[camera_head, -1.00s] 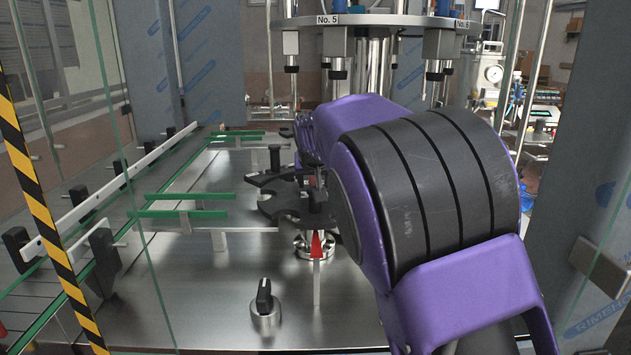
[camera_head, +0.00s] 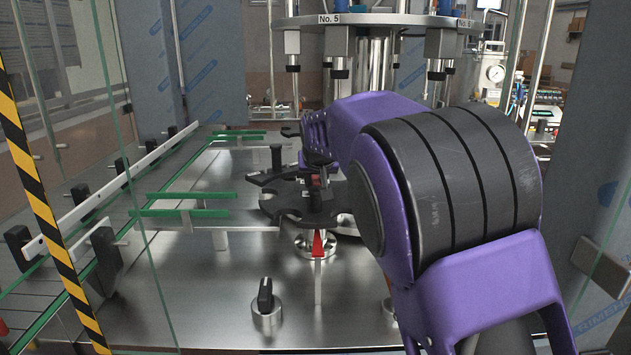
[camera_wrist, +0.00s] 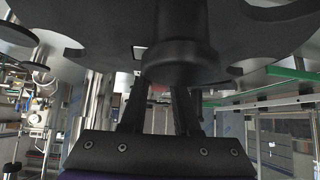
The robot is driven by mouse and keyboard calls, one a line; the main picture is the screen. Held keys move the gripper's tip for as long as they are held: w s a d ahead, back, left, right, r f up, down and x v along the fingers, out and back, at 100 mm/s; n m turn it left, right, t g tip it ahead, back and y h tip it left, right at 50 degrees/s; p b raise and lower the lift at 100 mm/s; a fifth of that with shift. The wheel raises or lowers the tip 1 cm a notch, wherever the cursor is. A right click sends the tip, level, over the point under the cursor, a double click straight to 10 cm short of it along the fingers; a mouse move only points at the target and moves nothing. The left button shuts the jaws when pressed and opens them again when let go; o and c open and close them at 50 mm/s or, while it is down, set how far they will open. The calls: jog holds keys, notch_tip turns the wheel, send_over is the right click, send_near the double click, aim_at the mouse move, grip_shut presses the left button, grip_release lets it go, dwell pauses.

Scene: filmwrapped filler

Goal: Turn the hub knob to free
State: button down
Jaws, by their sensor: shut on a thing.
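The hub knob (camera_wrist: 185,62) is a dark rounded cylinder on the black star wheel (camera_wrist: 90,25) in the wrist view. My gripper (camera_wrist: 163,88) is shut on the knob, with one finger on each side of it. The knob hides the fingertips in part. In the head view, my gripper (camera_head: 316,178) is small and dark above the hub of the star wheel (camera_head: 290,208), so the knob's setting cannot be read. A red pointer (camera_head: 318,243) stands in front of the hub.
A separate black selector knob (camera_head: 265,294) stands on the steel deck (camera_head: 205,300) at the front. Green guide rails (camera_head: 185,212) and a conveyor lie to the left. A filler carousel (camera_head: 380,20) hangs above. Clear panels and a striped post (camera_head: 40,210) flank the deck.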

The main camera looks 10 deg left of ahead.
jog(key=n+y, duration=0.1)
jog(key=n+g+y+b, duration=0.1)
jog(key=n, duration=0.1)
jog(key=shift+w+d, duration=0.15)
jog(key=shift+d, duration=0.05)
jog(key=n+g+y, duration=0.2)
jog(key=n, duration=0.2)
jog(key=shift+a+r, duration=0.1)
jog(key=n+g+y+p, duration=0.1)
jog(key=n+g+p, duration=0.1)
jog(key=n, duration=0.1)
jog(key=shift+r+n+g+y, duration=0.2)
jog(key=shift+n+g+y, duration=0.1)
jog(key=shift+g+y, duration=0.1)
jog(key=shift+a+n+g+p, duration=0.1)
jog(key=shift+n+g+p, duration=0.6)
jog(key=shift+n+p, duration=0.25)
jog(key=shift+f+n+g+p, duration=0.15)
jog(key=shift+n+g, duration=0.3)
jog(key=shift+n, duration=0.2)
jog(key=shift+f+n+g+p, duration=0.1)
jog(key=shift+n+g+p, duration=0.05)
jog(key=shift+n+g, duration=0.4)
jog(key=shift+f+n+g, duration=0.1)
jog(key=shift+n+g, duration=0.2)
jog(key=shift+n, duration=0.25)
jog(key=c, duration=0.6)
grip_release()
jog(key=shift+c, duration=0.2)
